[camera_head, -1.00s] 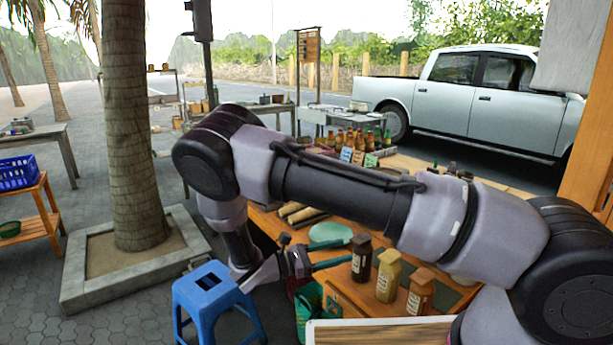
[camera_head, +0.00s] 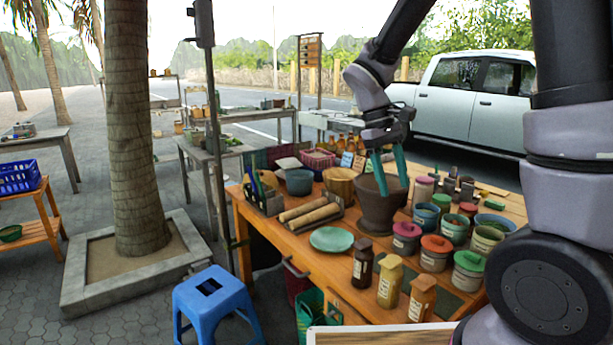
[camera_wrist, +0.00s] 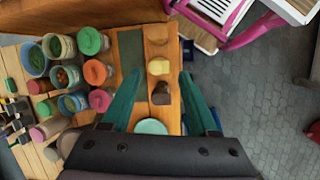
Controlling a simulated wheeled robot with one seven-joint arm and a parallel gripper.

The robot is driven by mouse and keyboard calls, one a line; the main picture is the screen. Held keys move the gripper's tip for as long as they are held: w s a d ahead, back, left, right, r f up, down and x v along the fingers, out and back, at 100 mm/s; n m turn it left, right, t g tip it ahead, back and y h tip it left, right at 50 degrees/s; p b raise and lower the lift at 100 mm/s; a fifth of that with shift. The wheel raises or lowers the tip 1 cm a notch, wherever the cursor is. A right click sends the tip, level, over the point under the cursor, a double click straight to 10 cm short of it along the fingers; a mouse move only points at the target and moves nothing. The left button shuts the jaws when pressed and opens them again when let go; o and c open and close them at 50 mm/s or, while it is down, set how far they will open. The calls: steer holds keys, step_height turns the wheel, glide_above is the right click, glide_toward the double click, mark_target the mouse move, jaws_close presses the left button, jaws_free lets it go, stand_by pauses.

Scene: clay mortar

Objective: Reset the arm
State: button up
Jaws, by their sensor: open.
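My gripper (camera_head: 393,190) is raised over the wooden table, with its two teal fingers pointing down, spread apart and empty. In the head view the fingers overlap the upper part of the brown clay mortar (camera_head: 376,213), which stands upright on the table; I cannot tell the gap between them. In the wrist view the open fingers of my gripper (camera_wrist: 160,76) frame small bottles and a pale green plate (camera_wrist: 151,127). I cannot make out the mortar in that view.
The table (camera_head: 305,262) holds several lidded jars (camera_head: 436,252), small bottles (camera_head: 389,280), rolling-pin-like rolls (camera_head: 309,211) and bowls. A blue stool (camera_head: 212,300) stands at the front left. A tree trunk (camera_head: 132,130) and a pole are farther left. A pickup truck (camera_head: 473,100) is behind.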

steer(key=s+d+r+m+t+y, duration=0.2)
steer(key=s+d+r+m+t, duration=0.1)
steer(key=r, duration=0.5)
steer(key=s+d+r+m+t+y, duration=0.2)
steer(key=s+r+m+t+y, duration=0.1)
steer(key=s+r+m+t, duration=0.3)
steer(key=shift+s+d+r, duration=0.25)
steer(key=shift+d+r, duration=0.15)
steer(key=shift+r, duration=0.5)
